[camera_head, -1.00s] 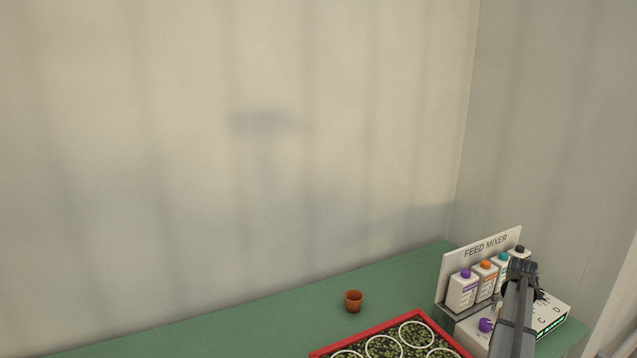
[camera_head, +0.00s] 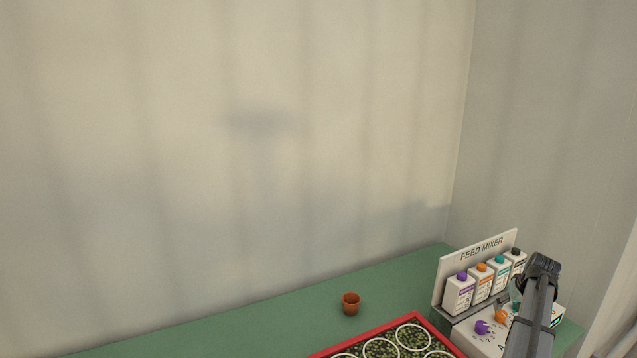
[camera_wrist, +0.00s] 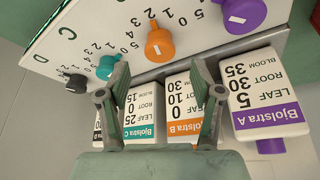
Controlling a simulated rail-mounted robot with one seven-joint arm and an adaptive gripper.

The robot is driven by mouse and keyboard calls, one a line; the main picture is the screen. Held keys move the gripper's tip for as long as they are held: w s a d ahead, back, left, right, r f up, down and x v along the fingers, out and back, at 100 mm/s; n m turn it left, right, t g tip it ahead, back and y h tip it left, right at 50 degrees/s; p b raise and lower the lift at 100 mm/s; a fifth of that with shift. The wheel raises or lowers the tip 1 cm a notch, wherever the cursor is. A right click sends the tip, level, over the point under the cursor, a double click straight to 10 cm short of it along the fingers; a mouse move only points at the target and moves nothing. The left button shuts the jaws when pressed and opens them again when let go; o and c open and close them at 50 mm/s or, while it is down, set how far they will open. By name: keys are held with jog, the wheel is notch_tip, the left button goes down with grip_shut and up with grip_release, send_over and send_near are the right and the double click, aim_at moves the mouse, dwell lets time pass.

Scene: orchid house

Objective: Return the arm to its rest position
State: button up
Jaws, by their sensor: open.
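My arm shows at the lower right in the head view, with its dark end in front of the feed mixer (camera_head: 480,247). In the wrist view my gripper (camera_wrist: 160,85) is open, its two fingers apart with nothing between them. The fingers stand in front of the mixer's bottles and below its dial panel in the picture. Bottle A (camera_wrist: 268,105) has a purple label, bottle B (camera_wrist: 180,112) an orange one and bottle C (camera_wrist: 143,106) a teal one. Another bottle is mostly hidden at the left finger.
The panel carries a purple knob (camera_wrist: 243,14), an orange knob (camera_wrist: 159,42), a teal knob (camera_wrist: 108,67) and a dark knob (camera_wrist: 74,82). A terracotta pot (camera_head: 351,304) and a red-rimmed tray (camera_head: 375,332) stand on the green bench (camera_head: 250,325). The bench's back left is clear.

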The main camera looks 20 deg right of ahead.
jog(key=shift+s+a+r, duration=0.1)
jog(key=shift+s+r, duration=0.15)
jog(key=shift+r, duration=0.45)
